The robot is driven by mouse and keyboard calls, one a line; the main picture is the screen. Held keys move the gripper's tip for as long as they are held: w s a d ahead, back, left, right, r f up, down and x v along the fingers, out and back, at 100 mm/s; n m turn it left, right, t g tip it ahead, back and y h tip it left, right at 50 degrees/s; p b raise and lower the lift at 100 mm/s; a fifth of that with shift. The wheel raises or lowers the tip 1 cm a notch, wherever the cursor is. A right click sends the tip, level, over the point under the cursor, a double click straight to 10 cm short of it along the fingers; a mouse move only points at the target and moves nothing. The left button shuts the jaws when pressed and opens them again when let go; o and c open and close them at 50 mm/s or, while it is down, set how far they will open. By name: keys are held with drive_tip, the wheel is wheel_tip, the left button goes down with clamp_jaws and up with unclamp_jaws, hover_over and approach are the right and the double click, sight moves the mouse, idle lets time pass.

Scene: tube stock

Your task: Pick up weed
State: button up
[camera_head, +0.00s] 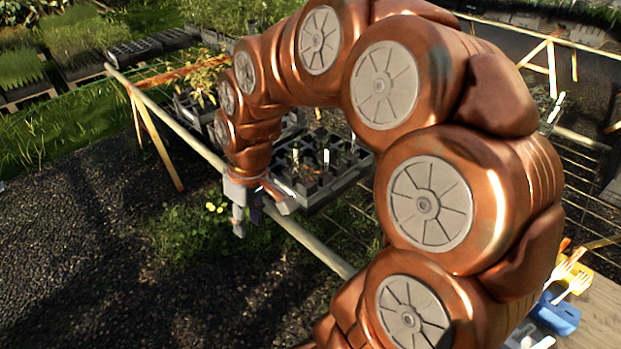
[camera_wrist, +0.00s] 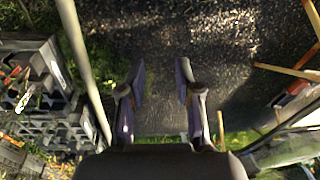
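A low green weed patch with small yellow flowers (camera_head: 215,208) grows on the ground left of the wooden rail in the head view. I cannot tell for sure whether this is the task's weed. My gripper (camera_head: 262,214) hangs pointing down near the rail, to the right of the yellow flowers. In the wrist view its two fingers (camera_wrist: 160,78) are spread apart with nothing between them, and dark gravel shows beyond. My arm hides part of the bench in the head view.
A grey cell tray (camera_head: 318,192) with small sprigs lies on the bench beside my gripper; crates (camera_wrist: 45,75) show at the wrist view's left. The wooden rail (camera_head: 310,243) runs close by. Gravel (camera_head: 70,260) is open at left. Yellow and blue tools (camera_head: 556,312) lie at lower right.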

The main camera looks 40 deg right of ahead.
drive_tip(key=w+d+t, duration=0.1)
drive_tip(key=w+d, duration=0.5)
drive_tip(key=d, duration=0.1)
drive_tip(key=m+t+h+p, duration=0.1)
drive_tip(key=m+t, duration=0.1)
approach(311, 168)
wheel_tip(311, 168, down, 3)
drive_tip(key=shift+w+p+x, duration=0.2)
drive_tip(key=shift+p+x, duration=0.55)
drive_tip(key=shift+x, duration=0.35)
drive_tip(key=shift+w+p+x, duration=0.25)
drive_tip(key=shift+p+x, duration=0.45)
drive_tip(key=shift+x, duration=0.45)
drive_tip(key=shift+w+f+t+p, duration=0.15)
drive_tip(key=shift+w+f+p, duration=0.15)
drive_tip(key=shift+f, duration=0.3)
drive_tip(key=shift+w+f+t+p, duration=0.15)
drive_tip(key=shift+w+f, duration=0.15)
drive_tip(key=shift+f, duration=0.3)
drive_tip(key=shift+c, duration=0.3)
clamp_jaws()
